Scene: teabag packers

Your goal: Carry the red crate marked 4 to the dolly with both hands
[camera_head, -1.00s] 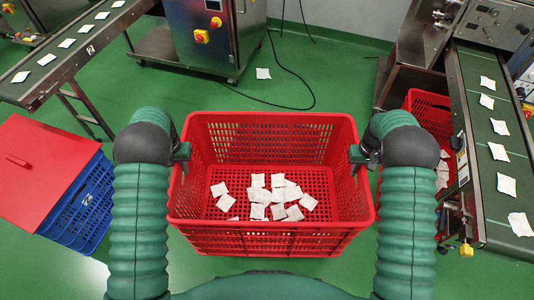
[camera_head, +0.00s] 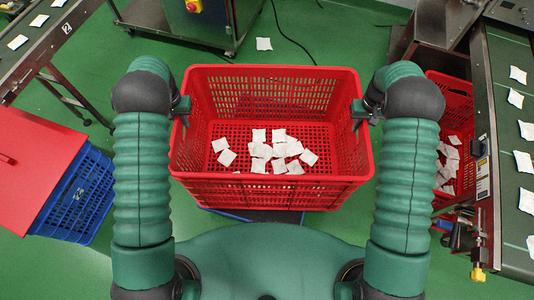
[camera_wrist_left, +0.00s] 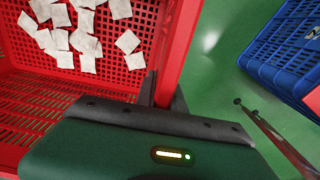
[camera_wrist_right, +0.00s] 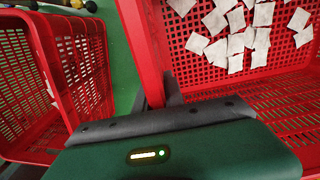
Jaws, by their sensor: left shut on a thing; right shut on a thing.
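The red crate (camera_head: 270,192) is in front of my body in the head view, level, with several white teabags (camera_head: 262,150) on its floor. No number shows on it from here. My left gripper (camera_head: 184,108) is shut on its left side wall, also seen in the left wrist view (camera_wrist_left: 164,90). My right gripper (camera_head: 359,110) is shut on its right side wall, also seen in the right wrist view (camera_wrist_right: 160,90). A dark flat thing with a blue edge (camera_head: 250,215), perhaps the dolly, shows below the crate's near side. The crate hides most of it; I cannot tell whether they touch.
A blue crate (camera_head: 80,205) with a red lid (camera_head: 45,175) stands at left. Another red crate (camera_head: 447,100) with teabags stands at right, beside a conveyor (camera_head: 505,130). A second conveyor (camera_head: 40,50) and a machine (camera_head: 185,25) are farther back. Green floor lies between.

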